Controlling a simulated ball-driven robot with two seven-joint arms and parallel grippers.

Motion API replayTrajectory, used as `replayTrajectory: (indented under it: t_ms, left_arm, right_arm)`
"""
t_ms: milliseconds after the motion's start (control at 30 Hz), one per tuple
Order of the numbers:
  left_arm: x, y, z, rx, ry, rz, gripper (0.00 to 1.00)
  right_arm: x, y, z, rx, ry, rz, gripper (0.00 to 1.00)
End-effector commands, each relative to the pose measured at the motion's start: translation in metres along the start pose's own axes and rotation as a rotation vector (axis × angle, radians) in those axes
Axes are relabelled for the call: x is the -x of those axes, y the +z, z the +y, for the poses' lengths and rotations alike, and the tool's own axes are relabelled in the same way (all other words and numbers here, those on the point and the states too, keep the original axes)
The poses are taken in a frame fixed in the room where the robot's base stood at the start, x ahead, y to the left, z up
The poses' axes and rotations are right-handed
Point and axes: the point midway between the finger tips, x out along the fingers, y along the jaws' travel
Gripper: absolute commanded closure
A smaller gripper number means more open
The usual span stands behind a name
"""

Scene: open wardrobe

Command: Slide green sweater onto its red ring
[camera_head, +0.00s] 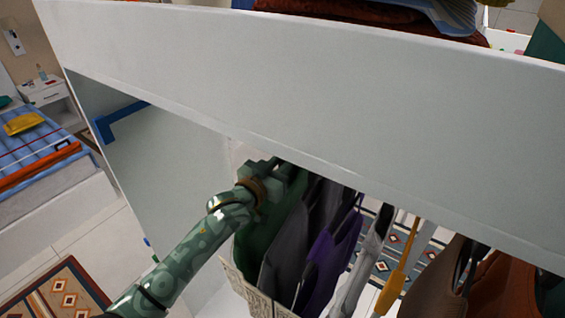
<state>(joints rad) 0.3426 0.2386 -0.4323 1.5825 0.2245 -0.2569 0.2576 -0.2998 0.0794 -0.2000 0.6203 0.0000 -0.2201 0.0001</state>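The green sweater (272,228) hangs under the wardrobe's top board, at the left end of a row of clothes. My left gripper (279,168) comes up from the lower left and is at the sweater's top, close under the board's edge. Its fingers are dark and partly hidden, so I cannot tell whether they are open or shut on anything. The sweater's hanger and the rail are hidden behind the board. No red ring shows in this view. My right gripper is not in view.
The white top board (300,85) crosses the view, with folded clothes (375,12) on it. Right of the sweater hang grey clothes (287,250), a purple garment (330,250) and brown garments (440,275). A woven basket (246,292) stands below. Free room lies at the wardrobe's left side.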

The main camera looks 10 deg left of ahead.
Motion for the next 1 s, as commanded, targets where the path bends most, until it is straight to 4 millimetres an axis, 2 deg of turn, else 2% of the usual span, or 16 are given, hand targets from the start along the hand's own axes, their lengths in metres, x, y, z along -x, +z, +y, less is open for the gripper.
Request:
replayTrajectory:
  t_ms: [1000]
  left_arm:
    - [0.0, 0.002, -0.077, -0.002, -0.002, -0.003, 0.98]
  right_arm:
    - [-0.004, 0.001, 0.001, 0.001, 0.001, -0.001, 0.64]
